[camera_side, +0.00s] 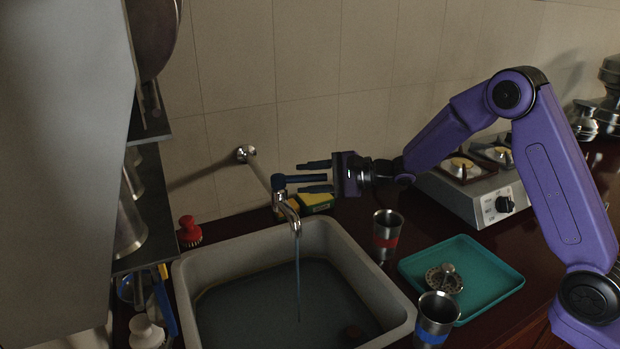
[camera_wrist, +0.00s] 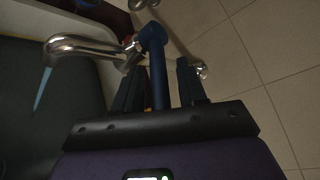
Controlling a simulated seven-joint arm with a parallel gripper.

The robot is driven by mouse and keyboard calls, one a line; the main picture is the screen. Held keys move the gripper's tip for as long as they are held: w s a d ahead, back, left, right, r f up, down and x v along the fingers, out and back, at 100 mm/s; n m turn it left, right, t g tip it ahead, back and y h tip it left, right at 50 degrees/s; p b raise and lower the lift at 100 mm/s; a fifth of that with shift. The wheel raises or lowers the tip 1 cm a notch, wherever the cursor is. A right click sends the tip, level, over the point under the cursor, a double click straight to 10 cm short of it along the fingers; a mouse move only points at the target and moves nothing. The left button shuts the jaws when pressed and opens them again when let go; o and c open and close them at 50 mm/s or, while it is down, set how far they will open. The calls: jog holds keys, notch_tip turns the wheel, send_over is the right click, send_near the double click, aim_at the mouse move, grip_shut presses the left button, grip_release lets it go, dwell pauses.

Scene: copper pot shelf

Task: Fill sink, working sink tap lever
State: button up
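The sink tap (camera_side: 287,207) reaches out from the wall, and a thin stream of water falls from its spout into the grey sink (camera_side: 222,250). Dark water covers the sink's bottom. The tap's blue lever (camera_side: 291,178) points right, toward my gripper (camera_side: 302,178). My gripper is open, with one finger above and one below the lever. In the wrist view the lever (camera_wrist: 156,62) runs between the two fingers, with a gap visible on both sides. The tap spout (camera_wrist: 85,46) and its stream show at upper left there.
A yellow-green sponge (camera_side: 316,201) lies behind the sink. A steel cup with a red band (camera_side: 387,232), a teal tray (camera_side: 490,282) and a blue-banded cup (camera_side: 436,315) stand right of it. A red-knobbed brush (camera_side: 188,232) is at left; a stove (camera_side: 480,205) is behind my arm.

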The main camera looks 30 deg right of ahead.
dwell(0.3)
jog(key=v, duration=1.7)
jog(key=shift+s+d, duration=0.1)
jog(key=shift+s, duration=0.05)
dwell(5.8)
